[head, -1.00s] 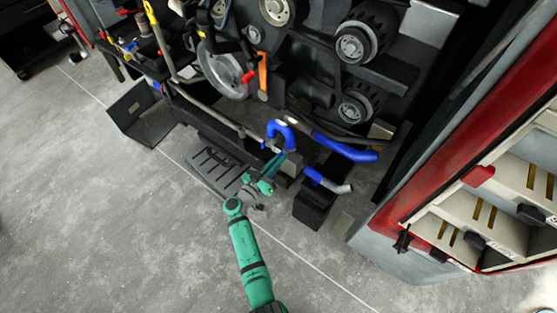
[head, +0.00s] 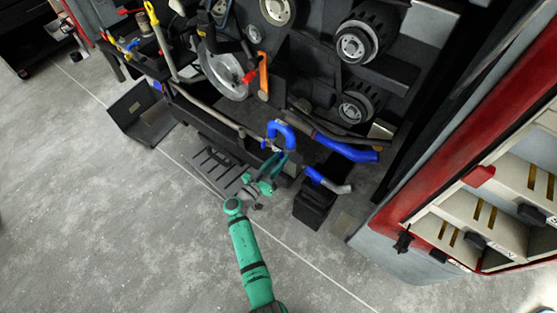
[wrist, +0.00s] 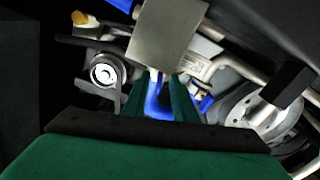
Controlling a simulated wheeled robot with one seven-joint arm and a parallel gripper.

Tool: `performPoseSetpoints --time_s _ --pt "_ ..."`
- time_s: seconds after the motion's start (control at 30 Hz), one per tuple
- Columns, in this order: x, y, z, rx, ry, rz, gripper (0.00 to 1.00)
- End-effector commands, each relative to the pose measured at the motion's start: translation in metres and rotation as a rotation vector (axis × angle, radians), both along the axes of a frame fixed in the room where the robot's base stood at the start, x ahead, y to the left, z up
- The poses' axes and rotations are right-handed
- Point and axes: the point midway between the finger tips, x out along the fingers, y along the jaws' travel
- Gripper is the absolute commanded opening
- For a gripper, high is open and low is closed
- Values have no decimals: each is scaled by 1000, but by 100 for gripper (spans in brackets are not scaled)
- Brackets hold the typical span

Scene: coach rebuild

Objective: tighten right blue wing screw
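My gripper (head: 277,166) reaches into the lower front of the engine bay, just below a bent blue hose (head: 284,131). In the wrist view its two green fingers (wrist: 168,98) stand apart with something bright blue (wrist: 157,96) showing in the gap. I cannot tell whether this blue thing is a wing screw or part of the hose, or whether the fingers touch it. A smaller blue piece (wrist: 205,103) shows just right of the fingers. No wing screw can be made out for certain in the head view.
A grey plate (wrist: 167,32) stands close beyond the fingertips. A round metal part (wrist: 104,71) is to the left and a larger wheel (wrist: 262,113) to the right. In the head view, another blue hose (head: 345,149) and a black box (head: 315,204) lie right of my gripper. Open floor (head: 120,230) is at left.

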Motion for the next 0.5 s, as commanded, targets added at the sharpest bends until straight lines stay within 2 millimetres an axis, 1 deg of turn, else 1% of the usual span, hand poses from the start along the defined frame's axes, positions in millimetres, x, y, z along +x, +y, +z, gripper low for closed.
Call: performPoseSetpoints --time_s 0.13,0.23,0.37,0.5 --pt "-2 2 0 0 0 0 25" --pt "-10 8 0 0 0 2 25" --pt "-27 21 0 1 1 3 25" --pt "-49 37 -1 1 1 3 25"
